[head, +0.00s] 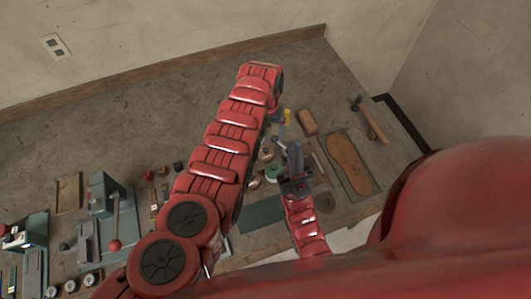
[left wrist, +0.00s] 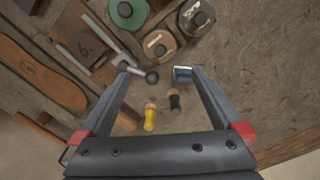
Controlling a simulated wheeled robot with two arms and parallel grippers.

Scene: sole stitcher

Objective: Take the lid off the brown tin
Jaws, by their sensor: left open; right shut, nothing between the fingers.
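Two brownish round tins with dark knobs show in the left wrist view: one (left wrist: 160,46) just beyond my fingertips, another (left wrist: 196,16) at the top edge. I cannot tell for sure which is the brown tin. A green-topped round tin (left wrist: 128,12) stands beside them and also shows in the head view (head: 273,172). My left gripper (left wrist: 160,75) is open and empty, its fingers short of the tins in the picture; in the head view it is mostly hidden by my arm. My right gripper (head: 295,150) is shut and empty, near the green-topped tin.
Between and below my left fingers lie a blue object (left wrist: 182,74), a black-handled tool (left wrist: 174,101) and a yellow-handled tool (left wrist: 150,117). A sole-shaped piece (head: 347,160) and a hammer (head: 371,122) lie right. A green machine (head: 108,205) stands left. The back of the bench is bare.

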